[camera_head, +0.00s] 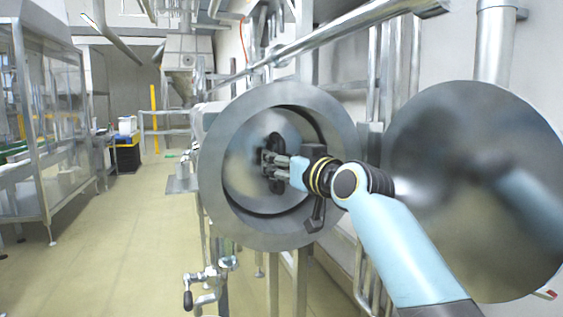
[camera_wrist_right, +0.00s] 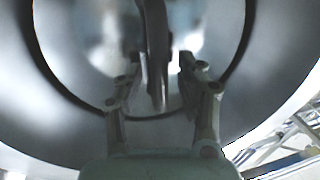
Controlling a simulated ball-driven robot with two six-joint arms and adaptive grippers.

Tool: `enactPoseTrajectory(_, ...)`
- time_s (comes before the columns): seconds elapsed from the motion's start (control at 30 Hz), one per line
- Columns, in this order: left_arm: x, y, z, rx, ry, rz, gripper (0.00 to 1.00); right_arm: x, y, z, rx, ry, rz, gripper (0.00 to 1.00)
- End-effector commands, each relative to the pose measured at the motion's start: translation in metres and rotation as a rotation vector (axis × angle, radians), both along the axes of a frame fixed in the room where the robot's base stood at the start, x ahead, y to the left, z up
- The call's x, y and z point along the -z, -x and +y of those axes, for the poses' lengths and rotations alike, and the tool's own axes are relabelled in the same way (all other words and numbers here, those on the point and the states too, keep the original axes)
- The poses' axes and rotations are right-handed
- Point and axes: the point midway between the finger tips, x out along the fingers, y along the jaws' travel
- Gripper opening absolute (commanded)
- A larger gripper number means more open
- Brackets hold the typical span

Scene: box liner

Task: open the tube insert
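The tube (camera_head: 222,203) is a wide grey metal ring facing me in the middle of the head view. Inside it sits the round, shiny insert (camera_head: 240,178), with a dark handle (camera_head: 274,180) on its face. The insert also shows in the right wrist view (camera_wrist_right: 105,50). My right gripper (camera_head: 268,162) reaches into the tube mouth at the handle. In the wrist view the two fingers of my right gripper (camera_wrist_right: 160,68) stand apart, one on each side of the dark handle (camera_wrist_right: 156,45), with gaps visible. My left gripper is not in view.
A large round polished door (camera_head: 440,130) stands swung open right of the tube. A valve with a black handle (camera_head: 188,299) is below the tube. Metal pipes run above and behind. The floor (camera_head: 130,240) to the left is clear, up to a glazed metal frame (camera_head: 50,130).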

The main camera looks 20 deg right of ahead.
Motion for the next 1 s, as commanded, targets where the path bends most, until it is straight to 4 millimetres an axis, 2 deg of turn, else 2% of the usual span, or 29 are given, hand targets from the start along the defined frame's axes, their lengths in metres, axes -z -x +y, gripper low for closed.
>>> enactPoseTrajectory(0.07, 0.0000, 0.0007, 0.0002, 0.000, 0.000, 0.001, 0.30, 0.0001, 0.0002, 0.0000, 0.000, 0.000, 0.000, 0.37)
enactPoseTrajectory(0.3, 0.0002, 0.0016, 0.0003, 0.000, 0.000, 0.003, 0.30, 0.0002, 0.0004, -0.0002, 0.000, 0.000, 0.000, 0.06)
enactPoseTrajectory(0.37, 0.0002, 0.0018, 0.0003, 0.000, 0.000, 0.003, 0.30, 0.0002, 0.0004, -0.0002, 0.000, 0.000, 0.000, 0.00)
enactPoseTrajectory(1.0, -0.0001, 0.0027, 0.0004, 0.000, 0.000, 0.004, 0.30, 0.0006, 0.0008, -0.0004, 0.000, 0.000, 0.001, 0.00)
